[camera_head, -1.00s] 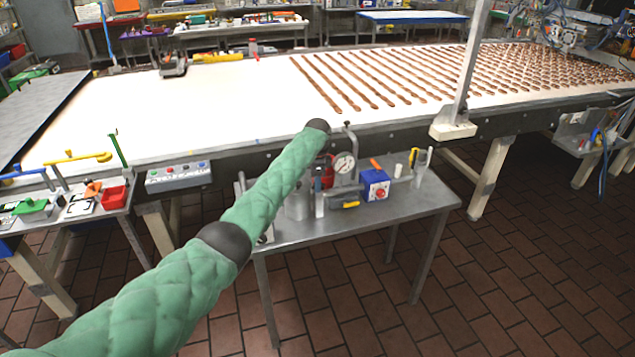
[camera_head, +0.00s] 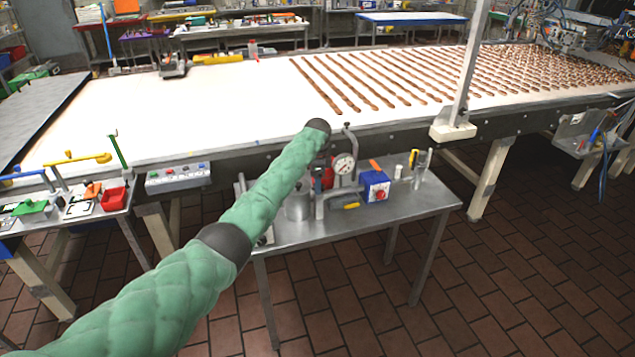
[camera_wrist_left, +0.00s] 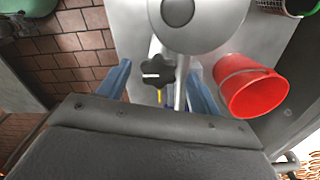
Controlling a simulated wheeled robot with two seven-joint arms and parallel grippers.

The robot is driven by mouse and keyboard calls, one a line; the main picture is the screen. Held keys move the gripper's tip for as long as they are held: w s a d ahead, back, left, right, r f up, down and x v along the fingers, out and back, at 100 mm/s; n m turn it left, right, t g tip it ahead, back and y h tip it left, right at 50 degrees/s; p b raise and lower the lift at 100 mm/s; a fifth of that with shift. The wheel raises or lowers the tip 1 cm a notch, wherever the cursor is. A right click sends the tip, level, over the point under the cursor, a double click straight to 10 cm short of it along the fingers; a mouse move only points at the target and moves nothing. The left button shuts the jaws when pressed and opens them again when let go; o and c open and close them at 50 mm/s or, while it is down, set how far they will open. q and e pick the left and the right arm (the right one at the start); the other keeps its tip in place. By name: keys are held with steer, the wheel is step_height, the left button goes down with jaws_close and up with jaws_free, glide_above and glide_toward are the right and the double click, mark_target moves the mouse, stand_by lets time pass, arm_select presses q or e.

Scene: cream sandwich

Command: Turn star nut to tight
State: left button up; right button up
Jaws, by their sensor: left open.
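The black star nut (camera_wrist_left: 158,70), with a white line on its face, sits on a metal fitting in the left wrist view. My left gripper (camera_wrist_left: 160,76) is open, with one blue finger on each side of the nut and visible gaps between. Just below the nut a small yellow mark shows. In the head view my green left arm reaches over the small metal table (camera_head: 400,215); the nut is not clearly visible there. My right gripper is not in view.
A round metal lid with a second dark knob (camera_wrist_left: 178,12) is close above the nut. In the head view a pressure gauge (camera_head: 344,163) and a blue box with a red button (camera_head: 376,186) stand on the table. A conveyor (camera_head: 220,110) runs behind.

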arm_select(q)
steer(key=shift+r, duration=0.35)
step_height(320, 180, up, 6)
steer(key=b, duration=0.2)
steer(key=shift+f+b, duration=0.25)
steer(key=shift+b, duration=0.05)
steer(key=shift+r, duration=0.65)
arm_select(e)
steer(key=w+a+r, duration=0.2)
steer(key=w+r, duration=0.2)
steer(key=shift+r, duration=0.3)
arm_select(q)
steer(key=shift+f, duration=0.1)
